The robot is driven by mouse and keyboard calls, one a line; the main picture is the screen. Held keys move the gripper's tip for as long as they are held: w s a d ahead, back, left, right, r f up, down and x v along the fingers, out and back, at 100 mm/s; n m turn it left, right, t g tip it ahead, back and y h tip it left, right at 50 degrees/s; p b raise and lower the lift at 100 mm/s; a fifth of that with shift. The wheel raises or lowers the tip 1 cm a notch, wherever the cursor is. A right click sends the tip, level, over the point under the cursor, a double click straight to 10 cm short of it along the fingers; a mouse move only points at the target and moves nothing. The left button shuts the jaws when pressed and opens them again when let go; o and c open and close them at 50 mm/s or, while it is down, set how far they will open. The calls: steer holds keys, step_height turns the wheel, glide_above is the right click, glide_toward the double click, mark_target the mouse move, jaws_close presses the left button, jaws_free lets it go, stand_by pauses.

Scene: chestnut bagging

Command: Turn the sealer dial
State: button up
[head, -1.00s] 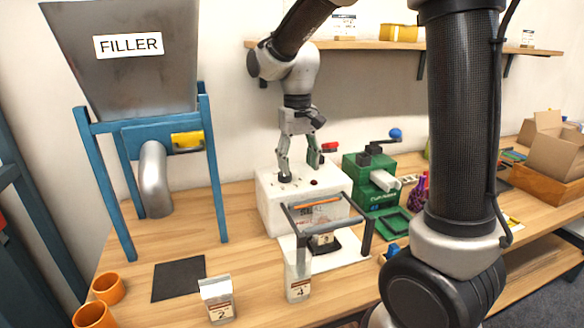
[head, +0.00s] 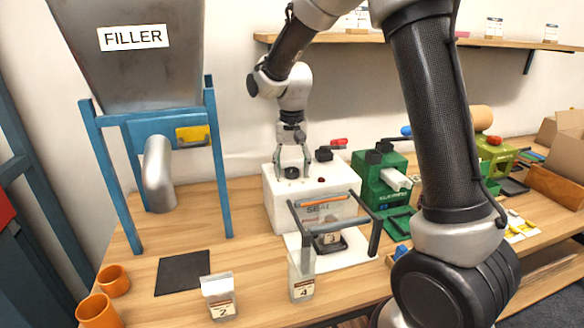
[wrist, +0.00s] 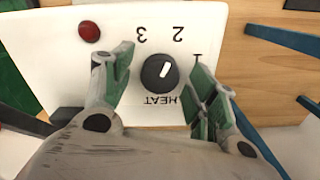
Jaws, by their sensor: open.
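The sealer (head: 283,205) is a white box on the table with a dark bar frame in front. Its dial (wrist: 160,73) is a black knob with a white pointer line, marked HEAT with 1, 2 and 3 around it. The pointer aims up and slightly right in the wrist view, where the numbers appear upside down. My gripper (wrist: 156,88) is open, with one green-padded finger on each side of the dial and visible gaps to it. In the head view, my gripper (head: 292,174) points down over the sealer's top.
A red button (wrist: 89,32) sits beside the dial on the sealer. A bag marked 4 (head: 302,288) and a bag marked 2 (head: 221,309) stand in front. A green machine (head: 372,190) stands close to the sealer's right. The filler (head: 165,135) is at left.

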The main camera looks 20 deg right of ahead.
steer(key=shift+c, duration=0.3)
steer(key=c, duration=1)
steer(key=shift+n, duration=0.5)
steer(key=n, duration=0.4)
steer(key=shift+n, duration=0.3)
steer(key=n, duration=0.4)
steer(key=shift+n, duration=0.3)
steer(key=o, duration=1.1)
steer(key=shift+c, duration=0.2)
